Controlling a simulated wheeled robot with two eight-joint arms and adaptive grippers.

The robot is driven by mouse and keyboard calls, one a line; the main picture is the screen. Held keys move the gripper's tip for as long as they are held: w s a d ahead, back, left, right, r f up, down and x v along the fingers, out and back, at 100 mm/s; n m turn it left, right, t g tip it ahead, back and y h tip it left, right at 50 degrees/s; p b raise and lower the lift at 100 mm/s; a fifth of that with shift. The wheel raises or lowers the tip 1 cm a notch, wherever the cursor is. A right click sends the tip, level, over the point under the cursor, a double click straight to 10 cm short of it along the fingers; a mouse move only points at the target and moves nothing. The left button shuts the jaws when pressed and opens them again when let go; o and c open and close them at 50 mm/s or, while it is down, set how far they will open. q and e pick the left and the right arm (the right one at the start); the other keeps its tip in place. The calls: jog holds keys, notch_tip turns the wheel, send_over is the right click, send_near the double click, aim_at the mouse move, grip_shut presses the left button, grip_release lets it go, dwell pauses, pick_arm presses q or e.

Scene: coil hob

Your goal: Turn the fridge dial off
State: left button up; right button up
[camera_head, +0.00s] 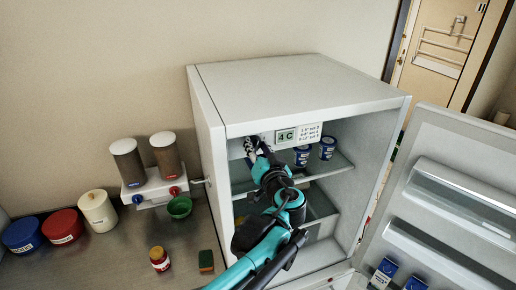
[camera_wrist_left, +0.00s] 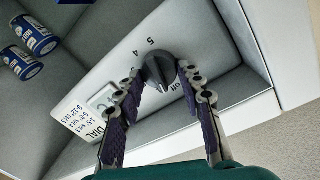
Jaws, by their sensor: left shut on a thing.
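The fridge dial (camera_wrist_left: 158,70) is a dark grey knob on a light panel inside the fridge (camera_head: 300,85), near its top. I cannot tell for sure which mark the knob points at. My left gripper (camera_head: 252,146) reaches into the open fridge and hides the dial in the head view. In the left wrist view my left gripper (camera_wrist_left: 164,82) is shut on the dial, one finger on each side. My right gripper is not in view.
The fridge door (camera_head: 450,190) stands open at the right. Blue tubs (camera_head: 327,148) stand on the glass shelf (camera_head: 335,167) beside my arm. A dispenser (camera_head: 155,190), jars (camera_head: 98,212), a green bowl (camera_head: 179,207) and a sponge (camera_head: 206,261) are on the counter at the left.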

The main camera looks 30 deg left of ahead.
pick_arm(q)
jog(key=shift+s+f+n, duration=0.1)
jog(key=shift+n, duration=1.2)
jog(key=o, duration=1.2)
jog(key=v, duration=1.2)
jog(key=shift+a, duration=0.1)
jog(key=shift+f, duration=0.1)
